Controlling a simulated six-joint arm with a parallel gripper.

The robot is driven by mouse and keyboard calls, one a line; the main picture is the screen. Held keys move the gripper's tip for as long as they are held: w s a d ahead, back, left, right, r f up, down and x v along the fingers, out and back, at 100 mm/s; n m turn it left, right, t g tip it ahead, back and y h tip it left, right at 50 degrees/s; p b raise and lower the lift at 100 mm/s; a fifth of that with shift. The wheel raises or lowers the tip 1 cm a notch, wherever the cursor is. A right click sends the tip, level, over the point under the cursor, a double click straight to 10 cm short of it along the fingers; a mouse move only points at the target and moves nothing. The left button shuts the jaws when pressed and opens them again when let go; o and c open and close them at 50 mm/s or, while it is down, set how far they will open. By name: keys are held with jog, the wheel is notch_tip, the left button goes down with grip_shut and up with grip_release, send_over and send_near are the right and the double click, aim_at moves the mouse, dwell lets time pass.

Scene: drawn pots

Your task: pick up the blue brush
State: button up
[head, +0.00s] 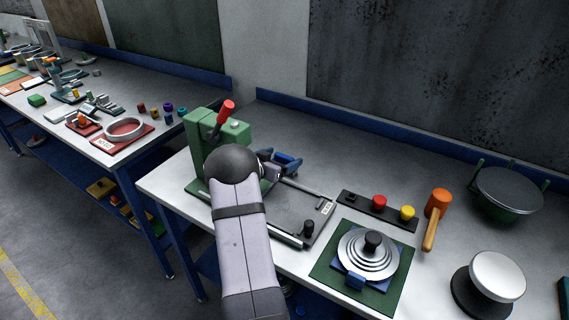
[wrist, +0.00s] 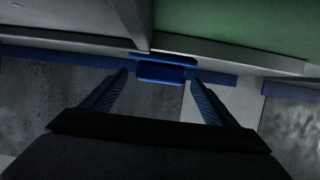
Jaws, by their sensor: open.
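My gripper (head: 281,162) is beside the green press at the table's back left, with its dark fingers apart. In the wrist view the two ribbed blue fingers of my gripper (wrist: 158,76) are spread, with clear gaps inside them. A blue block-like piece (wrist: 163,72) shows between the fingertips, apart from both. It may be part of the blue brush, but its full shape is hidden. In the head view the blue there merges with the fingers, so I cannot tell the brush apart.
The green press (head: 236,131) with a red handle stands close to my arm. A dark plate (head: 290,208) lies to the right. Further right are a stepped silver disc (head: 368,256), an orange mallet (head: 437,205) and a lidded pot (head: 509,188). The back middle table is clear.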

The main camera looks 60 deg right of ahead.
jog(key=c, duration=1.2)
jog(key=shift+r, duration=0.2)
jog(key=shift+r+b, duration=0.4)
jog(key=s+b, duration=0.3)
jog(key=s, duration=0.5)
jog(key=shift+s+f, duration=0.1)
notch_tip(320, 180, up, 14)
jog(key=shift+a+r+p, duration=0.1)
jog(key=shift+p, duration=1)
